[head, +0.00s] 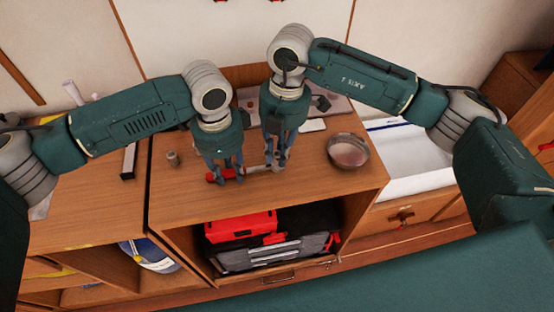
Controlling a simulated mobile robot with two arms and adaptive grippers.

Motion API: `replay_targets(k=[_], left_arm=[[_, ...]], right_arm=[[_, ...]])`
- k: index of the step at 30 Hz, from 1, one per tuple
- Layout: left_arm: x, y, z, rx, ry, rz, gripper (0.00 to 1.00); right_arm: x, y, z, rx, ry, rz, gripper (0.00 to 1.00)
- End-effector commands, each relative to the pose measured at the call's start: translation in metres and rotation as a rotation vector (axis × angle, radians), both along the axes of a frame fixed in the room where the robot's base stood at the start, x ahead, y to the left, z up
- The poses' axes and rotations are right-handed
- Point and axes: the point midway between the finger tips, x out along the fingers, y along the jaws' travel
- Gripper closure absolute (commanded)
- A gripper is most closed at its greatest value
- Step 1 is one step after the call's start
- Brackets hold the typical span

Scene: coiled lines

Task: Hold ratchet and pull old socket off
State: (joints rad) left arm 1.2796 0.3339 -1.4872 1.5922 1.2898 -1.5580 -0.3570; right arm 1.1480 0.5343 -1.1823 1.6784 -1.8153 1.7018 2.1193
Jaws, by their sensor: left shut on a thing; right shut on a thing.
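The ratchet, with a red handle (213,178) and a silver shaft, lies level just above or on the wooden cabinet top. My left gripper (228,176) points down and is shut on the ratchet at its handle. My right gripper (277,166) points down close beside it, shut at the ratchet's head end. The old socket is mostly hidden between the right fingers, and I cannot tell whether it is still joined to the ratchet. A small grey-brown cylinder, perhaps another socket (172,158), stands at the left of the top.
A round metal bowl (348,151) stands right of my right gripper. A grey tray or mat (335,106) lies behind the arms. A red and black toolbox (240,227) fills the open shelf below. A white basin (410,155) is at right. The front strip of the top is clear.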

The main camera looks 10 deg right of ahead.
Motion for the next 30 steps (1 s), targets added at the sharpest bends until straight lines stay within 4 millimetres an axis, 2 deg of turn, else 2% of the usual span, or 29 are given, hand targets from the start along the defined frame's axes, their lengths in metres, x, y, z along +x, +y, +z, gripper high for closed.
replay_targets(k=[1, 10, 24, 30], left_arm=[[-0.003, -0.003, -0.003, -0.004, 0.005, -0.002, 1.00], [-0.004, -0.002, -0.005, -0.002, 0.009, -0.002, 1.00], [-0.005, 0.000, -0.006, 0.002, 0.015, 0.000, 1.00], [-0.006, 0.001, -0.007, 0.003, 0.017, 0.000, 1.00]], right_arm=[[0.000, 0.007, 0.004, 0.017, -0.004, 0.009, 1.00], [0.000, 0.007, 0.008, 0.018, -0.005, 0.008, 1.00], [0.001, 0.002, 0.039, 0.005, -0.003, 0.000, 1.00], [0.000, 0.001, 0.042, 0.004, 0.000, 0.000, 1.00]])
